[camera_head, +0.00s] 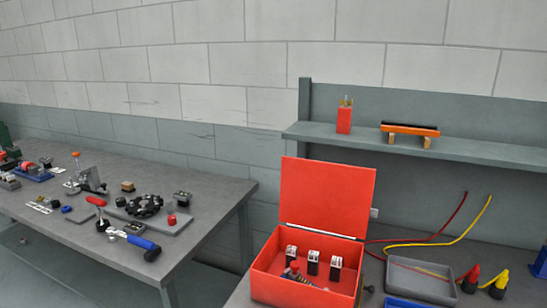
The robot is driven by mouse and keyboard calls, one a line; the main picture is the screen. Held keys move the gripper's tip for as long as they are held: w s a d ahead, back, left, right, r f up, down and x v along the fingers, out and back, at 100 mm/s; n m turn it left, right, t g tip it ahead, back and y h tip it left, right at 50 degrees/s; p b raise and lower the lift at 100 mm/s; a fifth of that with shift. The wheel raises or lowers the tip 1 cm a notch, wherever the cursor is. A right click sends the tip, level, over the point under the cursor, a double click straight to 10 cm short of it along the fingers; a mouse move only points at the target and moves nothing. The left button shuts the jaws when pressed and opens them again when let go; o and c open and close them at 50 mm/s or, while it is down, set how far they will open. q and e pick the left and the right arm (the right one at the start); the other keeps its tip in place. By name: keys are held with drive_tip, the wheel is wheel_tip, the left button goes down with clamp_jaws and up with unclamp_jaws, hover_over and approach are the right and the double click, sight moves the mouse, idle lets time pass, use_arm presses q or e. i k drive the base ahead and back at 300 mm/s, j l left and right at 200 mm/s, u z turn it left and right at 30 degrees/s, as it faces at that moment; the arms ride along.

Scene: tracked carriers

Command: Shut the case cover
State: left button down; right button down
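The red case (262,282) stands on the grey workbench at the lower middle of the head view. Its cover (327,196) is open and stands nearly upright at the case's back edge, leaning slightly back. Inside the case are several small white-and-black blocks and a tool with a red part and a dark blue part. Neither of my grippers shows in the head view.
A grey tray (420,286) and red and yellow cables (462,221) lie right of the case. A shelf (455,147) runs behind the cover. Another table (95,240) with loose parts stands at the left, with a gap between.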

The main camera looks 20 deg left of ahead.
sight(327, 197)
drive_tip(key=i+j, duration=0.15)
drive_tip(key=j, duration=0.25)
drive_tip(key=i+j, duration=0.1)
drive_tip(key=j, duration=0.25)
drive_tip(key=i+j, duration=0.15)
drive_tip(key=j, duration=0.25)
drive_tip(key=l+z, duration=0.05)
